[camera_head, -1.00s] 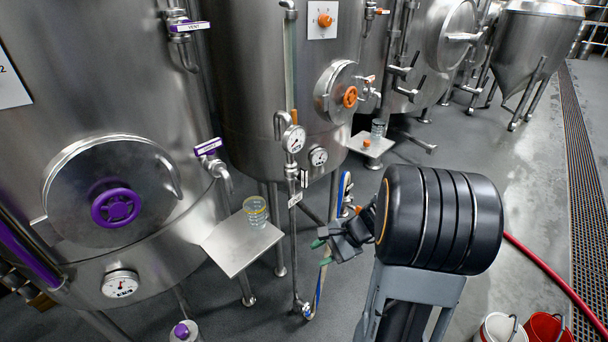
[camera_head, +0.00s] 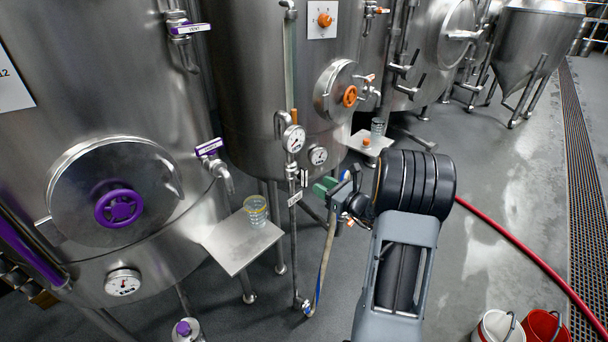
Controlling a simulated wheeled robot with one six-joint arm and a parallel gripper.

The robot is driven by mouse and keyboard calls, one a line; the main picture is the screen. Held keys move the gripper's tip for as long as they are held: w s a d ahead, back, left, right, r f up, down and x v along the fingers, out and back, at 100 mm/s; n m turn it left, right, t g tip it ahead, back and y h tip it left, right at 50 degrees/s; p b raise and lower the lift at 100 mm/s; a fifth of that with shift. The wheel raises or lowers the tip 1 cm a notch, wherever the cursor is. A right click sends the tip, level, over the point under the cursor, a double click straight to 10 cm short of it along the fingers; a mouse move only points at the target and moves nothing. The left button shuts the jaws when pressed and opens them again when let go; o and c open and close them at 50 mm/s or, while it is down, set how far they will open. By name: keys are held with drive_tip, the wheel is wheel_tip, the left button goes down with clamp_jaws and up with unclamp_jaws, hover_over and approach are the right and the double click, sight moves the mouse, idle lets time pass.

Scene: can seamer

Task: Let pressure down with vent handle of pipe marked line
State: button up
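A vertical steel pipe (camera_head: 289,75) runs down in front of the middle tank, with a round gauge (camera_head: 293,138) on it. Below the gauge a small black-and-white handle (camera_head: 304,178) sits at the pipe's right side. A white tag (camera_head: 295,199) hangs just under it; its writing is too small to read. My gripper (camera_head: 325,187), with green fingertips, is just right of this handle and appears close to it. Contact cannot be told. The fingers overlap from this angle, so their gap is hidden. A purple handle marked VENT (camera_head: 190,28) is on the left tank.
A second gauge (camera_head: 318,156) is on the middle tank, just above my gripper. A steel shelf (camera_head: 235,255) with a glass beaker (camera_head: 256,210) stands left of the pipe. A hose (camera_head: 325,262) hangs below. A red hose (camera_head: 520,250) crosses the floor at right.

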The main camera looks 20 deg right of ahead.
sight(306, 177)
drive_tip(key=p+x, duration=0.1)
drive_tip(key=x, duration=0.7)
drive_tip(key=shift+w+a, duration=0.1)
drive_tip(key=shift+w, duration=0.05)
drive_tip(key=shift+c, duration=0.4)
clamp_jaws()
